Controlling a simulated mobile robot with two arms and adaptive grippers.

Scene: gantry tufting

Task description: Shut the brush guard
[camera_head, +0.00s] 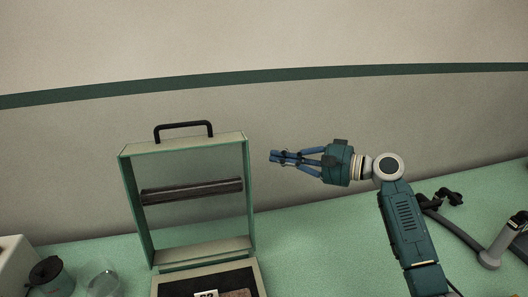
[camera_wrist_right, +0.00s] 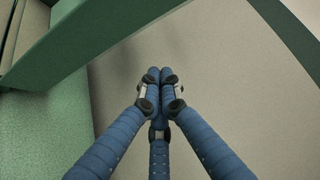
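The brush guard (camera_head: 250,205) is a pale green, open-fronted frame with a black handle (camera_head: 183,127) on its top edge. It stands raised, upright behind a low box (camera_head: 168,286) with a dark inside. A dark roller-like bar (camera_head: 192,191) spans the frame. My right gripper (camera_head: 272,157) is to the right of the frame's upper part, apart from it, its fingers pointing left. In the right wrist view the blue fingers (camera_wrist_right: 160,75) meet at their tips with nothing between them. A green edge (camera_wrist_right: 75,45) shows at upper left there. My left gripper is not in view.
A dark teal cup (camera_head: 50,277) and a clear glass (camera_head: 103,281) stand left of the box. A white block (camera_head: 18,268) is at the far left edge. The green tabletop (camera_head: 315,235) is clear between the box and my right arm.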

